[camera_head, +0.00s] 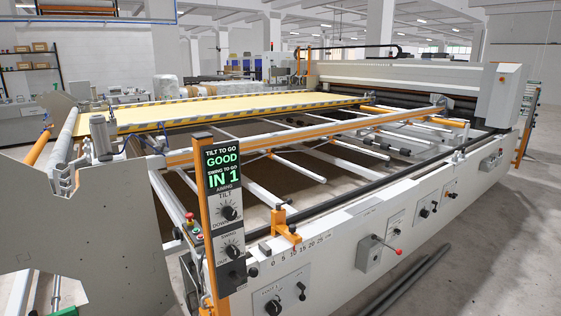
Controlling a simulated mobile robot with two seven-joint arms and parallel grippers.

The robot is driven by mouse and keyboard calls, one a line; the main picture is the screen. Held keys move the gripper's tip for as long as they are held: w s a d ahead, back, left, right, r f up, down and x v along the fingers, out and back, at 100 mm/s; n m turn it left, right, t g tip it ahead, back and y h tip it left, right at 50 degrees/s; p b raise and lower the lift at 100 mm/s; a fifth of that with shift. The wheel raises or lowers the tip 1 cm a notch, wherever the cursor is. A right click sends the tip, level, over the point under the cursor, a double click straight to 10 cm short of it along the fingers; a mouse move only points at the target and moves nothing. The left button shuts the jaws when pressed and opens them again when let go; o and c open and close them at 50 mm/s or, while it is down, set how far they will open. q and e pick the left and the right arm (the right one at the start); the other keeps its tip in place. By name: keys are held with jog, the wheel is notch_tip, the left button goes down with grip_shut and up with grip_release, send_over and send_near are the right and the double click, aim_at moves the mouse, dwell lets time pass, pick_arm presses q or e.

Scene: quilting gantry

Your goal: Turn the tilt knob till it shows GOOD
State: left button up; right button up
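The panel is fixed to an orange upright post (205,220). Neither of my grippers is in view, and nothing touches the knobs.
A red emergency button (189,216) is left of the post. An orange bracket (286,228) stands on the rail beside a 0–25 scale. A red-handled lever (398,251) sticks out of the long frame's front. Dark bars (420,278) lie on the floor at front right.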

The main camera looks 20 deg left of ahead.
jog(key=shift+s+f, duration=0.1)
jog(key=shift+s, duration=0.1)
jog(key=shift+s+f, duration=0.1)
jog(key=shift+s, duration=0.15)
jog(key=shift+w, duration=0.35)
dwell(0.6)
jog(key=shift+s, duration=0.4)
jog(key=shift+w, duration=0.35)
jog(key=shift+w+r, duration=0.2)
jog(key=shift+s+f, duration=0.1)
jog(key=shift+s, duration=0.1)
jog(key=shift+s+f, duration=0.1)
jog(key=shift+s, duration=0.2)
